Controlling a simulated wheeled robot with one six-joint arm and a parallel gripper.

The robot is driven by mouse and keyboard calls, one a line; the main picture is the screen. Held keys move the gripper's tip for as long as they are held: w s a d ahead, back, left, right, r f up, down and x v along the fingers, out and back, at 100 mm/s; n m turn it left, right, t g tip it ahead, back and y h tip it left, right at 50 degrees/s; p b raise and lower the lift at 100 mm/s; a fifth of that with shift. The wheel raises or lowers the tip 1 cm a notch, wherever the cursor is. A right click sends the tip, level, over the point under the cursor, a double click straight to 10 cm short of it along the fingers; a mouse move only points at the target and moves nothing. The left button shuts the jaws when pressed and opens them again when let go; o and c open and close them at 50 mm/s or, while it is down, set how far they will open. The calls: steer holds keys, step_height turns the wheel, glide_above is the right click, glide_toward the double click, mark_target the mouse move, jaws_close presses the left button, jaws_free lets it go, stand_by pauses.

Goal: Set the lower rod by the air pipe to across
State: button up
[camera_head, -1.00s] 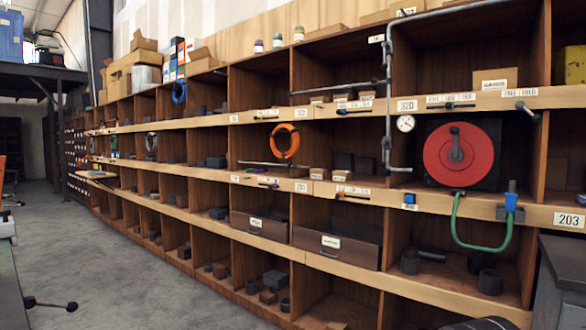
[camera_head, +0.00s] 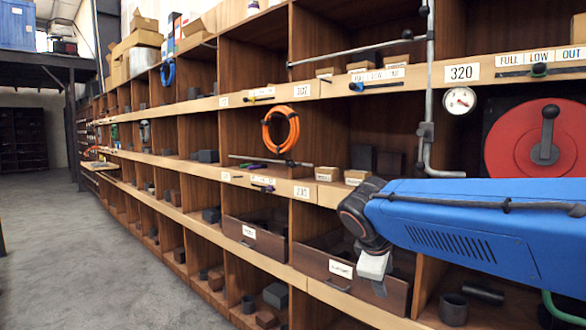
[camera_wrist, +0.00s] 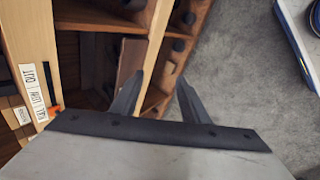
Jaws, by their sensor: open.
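The grey air pipe (camera_head: 429,85) runs down the front of the shelves and bends right at its foot, with a fitting partway down. A thin upper rod (camera_head: 350,53) reaches left from it, nearly level. A lower thin rod (camera_head: 268,160) lies nearly level in the bay with the orange hose; I cannot tell whether it joins the pipe. My gripper (camera_head: 377,287) points down in front of the drawers, below and left of the pipe's foot. In the wrist view my gripper (camera_wrist: 158,92) is open and empty. No rod lies between its fingers.
My blue forearm hides the lower right shelves. The wrist view shows a labelled ledge (camera_wrist: 38,90) with an orange knob (camera_wrist: 55,112) at left. A gauge (camera_head: 460,101) and a red disc (camera_head: 530,138) are right of the pipe. Grey floor (camera_head: 80,240) is free at left.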

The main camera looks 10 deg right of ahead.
steer(key=w+a+r+n+t+h, duration=0.15)
steer(key=w+r+n, duration=0.35)
steer(key=w, duration=0.7)
steer(key=n+t+h, duration=0.6)
steer(key=n+t, duration=0.1)
steer(key=n, duration=0.4)
glide_toward(291, 166)
steer(key=shift+g, duration=0.25)
steer(key=x, duration=1.1)
steer(key=shift+w+d, duration=0.15)
steer(key=shift+w, duration=0.2)
jaws_close()
